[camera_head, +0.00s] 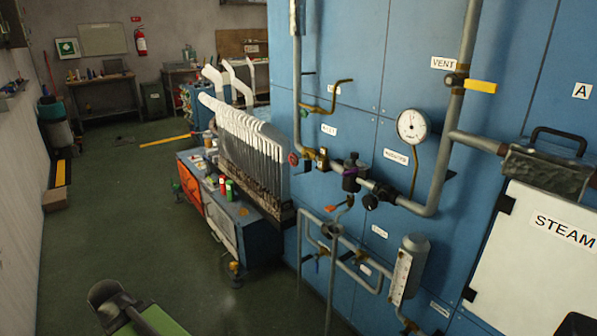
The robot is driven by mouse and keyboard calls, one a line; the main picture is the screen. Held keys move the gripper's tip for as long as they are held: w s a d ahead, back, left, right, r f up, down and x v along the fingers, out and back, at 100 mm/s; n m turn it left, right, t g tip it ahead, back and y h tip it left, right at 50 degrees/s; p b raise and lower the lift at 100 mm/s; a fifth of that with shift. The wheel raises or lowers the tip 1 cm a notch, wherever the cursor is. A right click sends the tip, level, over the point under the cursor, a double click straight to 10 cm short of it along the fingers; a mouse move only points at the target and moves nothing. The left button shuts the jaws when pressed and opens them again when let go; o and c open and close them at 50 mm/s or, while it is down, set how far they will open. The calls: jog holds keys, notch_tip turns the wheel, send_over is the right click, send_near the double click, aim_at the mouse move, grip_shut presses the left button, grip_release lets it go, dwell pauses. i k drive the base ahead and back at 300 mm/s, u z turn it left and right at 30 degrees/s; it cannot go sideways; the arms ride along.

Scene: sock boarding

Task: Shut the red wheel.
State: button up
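A small red wheel (293,159) sits on the pipework at the left edge of the blue panel wall (400,60). It is beside a brass valve body (321,159) on the same pipe run. The wheel is small in the picture, and I cannot tell whether its valve is open or shut. An orange-red handle (330,208) shows lower down on the pipes. I see no gripper fingers in this view.
A purple-and-black valve (351,172), a black knob (370,201), a yellow vent lever (481,86) and a gauge (411,126) crowd the panel. A rack of white boards (255,140) stands left of it. The green floor (110,220) is mostly clear.

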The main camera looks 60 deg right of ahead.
aim_at(296, 159)
jog(key=u, duration=0.1)
jog(key=k, duration=0.8)
jog(key=z, duration=0.85)
jog(key=i, duration=1.7)
jog(key=u, duration=1.45)
jog(key=i, duration=0.55)
jog(key=z, duration=0.1)
jog(key=k, duration=0.6)
jog(key=z, duration=0.1)
